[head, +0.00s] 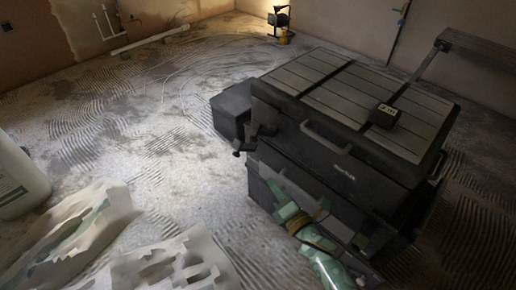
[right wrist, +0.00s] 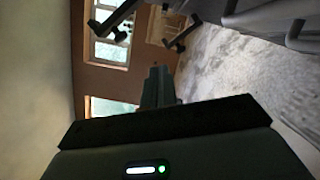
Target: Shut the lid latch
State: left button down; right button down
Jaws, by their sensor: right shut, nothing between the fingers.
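A large black toolbox (head: 335,185) stands on the floor, with a slatted grey lid (head: 350,85) and a handle on its front. The lid lies down over the body. A small black latch (head: 243,141) sticks outward at the box's left front corner. In the right wrist view a black latch-like part (right wrist: 178,43) juts from the box edge, with another (right wrist: 110,22) beyond it. My right gripper (head: 272,185), pale green, is in front of the box's lower left part, below the latch. It is shut and empty; its fingers (right wrist: 157,80) appear apart from the latches. My left gripper is not in view.
A black bin-like box (head: 231,108) is beside the toolbox. Torn paper sacks (head: 75,235) and a white tub (head: 18,178) are at left. A work lamp (head: 280,20) stands behind.

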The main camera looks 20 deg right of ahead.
aim_at(262, 133)
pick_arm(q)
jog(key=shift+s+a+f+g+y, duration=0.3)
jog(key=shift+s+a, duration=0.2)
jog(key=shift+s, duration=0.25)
pick_arm(e)
jog(key=n+y, duration=0.1)
jog(key=n, duration=0.1)
jog(key=a+n+t, duration=0.1)
jog(key=n, duration=0.1)
jog(key=s+a+n+y, duration=0.1)
jog(key=n, duration=0.1)
jog(key=shift+a+r+y, duration=0.1)
jog(key=shift+r+y, duration=0.2)
jog(key=shift+r, duration=0.1)
jog(key=shift+w, duration=0.1)
